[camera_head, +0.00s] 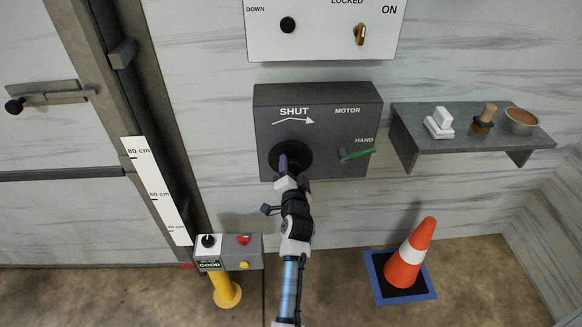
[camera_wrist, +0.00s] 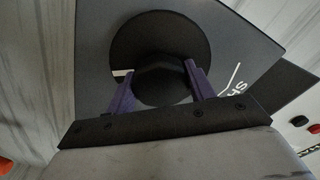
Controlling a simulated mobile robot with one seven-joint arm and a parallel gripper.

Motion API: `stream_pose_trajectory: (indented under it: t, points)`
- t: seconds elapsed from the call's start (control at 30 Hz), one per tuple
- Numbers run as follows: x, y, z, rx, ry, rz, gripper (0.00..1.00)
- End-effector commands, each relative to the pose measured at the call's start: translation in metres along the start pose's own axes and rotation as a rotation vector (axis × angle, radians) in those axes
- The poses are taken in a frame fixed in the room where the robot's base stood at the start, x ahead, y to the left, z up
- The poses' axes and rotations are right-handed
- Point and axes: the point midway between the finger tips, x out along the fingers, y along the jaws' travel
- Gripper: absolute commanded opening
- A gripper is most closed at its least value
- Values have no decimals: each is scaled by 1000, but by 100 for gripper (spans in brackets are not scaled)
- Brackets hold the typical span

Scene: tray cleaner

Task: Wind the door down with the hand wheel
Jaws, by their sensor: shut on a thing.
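The hand wheel (camera_head: 304,157) is a round black disc on the front of a dark grey drive box (camera_head: 330,135), under the word SHUT and an arrow pointing right. My gripper (camera_head: 284,165) reaches up to it from below. In the wrist view, the two purple fingers of my gripper (camera_wrist: 158,78) are shut on the dark hub at the middle of the wheel (camera_wrist: 160,33). The door (camera_head: 75,220) stands at the left, pale with a dark horizontal seam.
A white panel (camera_head: 322,30) above holds a black knob and brass key. A height scale (camera_head: 157,190) stands beside the door. A yellow-post control box (camera_head: 229,252), a grey shelf (camera_head: 430,140) and an orange cone (camera_head: 410,255) flank my arm.

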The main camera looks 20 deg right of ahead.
Motion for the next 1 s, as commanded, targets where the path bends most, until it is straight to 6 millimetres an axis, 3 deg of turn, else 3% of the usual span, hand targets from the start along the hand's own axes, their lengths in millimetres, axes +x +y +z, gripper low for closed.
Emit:
stream_pose_trajectory:
  t: [0.53, 0.57, 0.7, 1.0]
  points:
    - [0, 0, 0, 27, 1, 0, 31]
    - [0, 0, 0, 27, 1, 0, 58]
    - [0, 0, 0, 26, 1, 0, 75]
    - [0, 0, 0, 26, 1, 0, 75]
